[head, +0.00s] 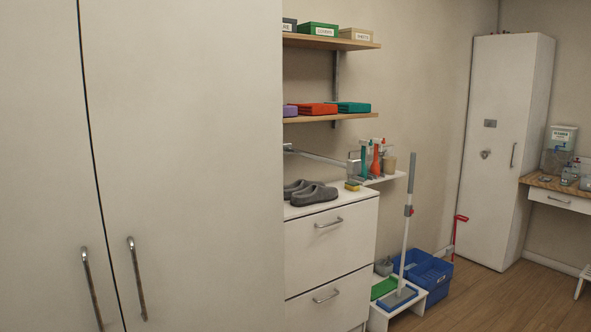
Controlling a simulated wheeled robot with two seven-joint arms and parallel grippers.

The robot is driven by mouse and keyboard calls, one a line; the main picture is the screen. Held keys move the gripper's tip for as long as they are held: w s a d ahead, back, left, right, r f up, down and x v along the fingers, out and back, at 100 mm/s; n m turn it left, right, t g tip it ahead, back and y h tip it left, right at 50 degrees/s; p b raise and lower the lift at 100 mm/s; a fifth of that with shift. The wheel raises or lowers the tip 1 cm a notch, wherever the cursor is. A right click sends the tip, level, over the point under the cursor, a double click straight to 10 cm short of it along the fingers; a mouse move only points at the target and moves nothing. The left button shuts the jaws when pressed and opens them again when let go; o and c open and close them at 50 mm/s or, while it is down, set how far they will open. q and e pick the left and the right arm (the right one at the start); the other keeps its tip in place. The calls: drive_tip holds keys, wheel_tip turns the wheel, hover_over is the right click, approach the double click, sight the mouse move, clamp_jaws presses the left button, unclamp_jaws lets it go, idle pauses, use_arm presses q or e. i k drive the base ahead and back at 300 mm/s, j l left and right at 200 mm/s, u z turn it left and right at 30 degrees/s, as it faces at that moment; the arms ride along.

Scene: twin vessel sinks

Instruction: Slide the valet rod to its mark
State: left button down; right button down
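A thin grey metal rod (325,156) runs sideways below the shelves, above the white drawer cabinet. It looks like the valet rod, but I cannot tell for sure. Its left end is cut off by the tall cabinet door, and its right end is near a grey bracket-like piece close to some bottles. I cannot make out any mark. Neither of my grippers is in view.
Tall white doors (190,150) fill the left side. Grey slippers (314,195) lie on the drawer cabinet (330,245). A mop (404,225) leans by a blue crate (428,275) and a white step stool (378,314). Bare wooden floor (480,300) lies at right.

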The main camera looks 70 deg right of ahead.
sight(353, 166)
drive_tip(key=z, duration=0.45)
drive_tip(key=l+z, duration=0.1)
drive_tip(key=z, duration=1.25)
drive_tip(key=l+z, duration=0.1)
drive_tip(key=z, duration=0.8)
drive_tip(key=j+z, duration=0.15)
drive_tip(key=z, duration=0.25)
drive_tip(key=j+z, duration=0.1)
drive_tip(key=z, duration=0.3)
drive_tip(key=k+j+z, duration=0.1)
drive_tip(key=z, duration=0.25)
drive_tip(key=j+z, duration=0.15)
drive_tip(key=z, duration=0.25)
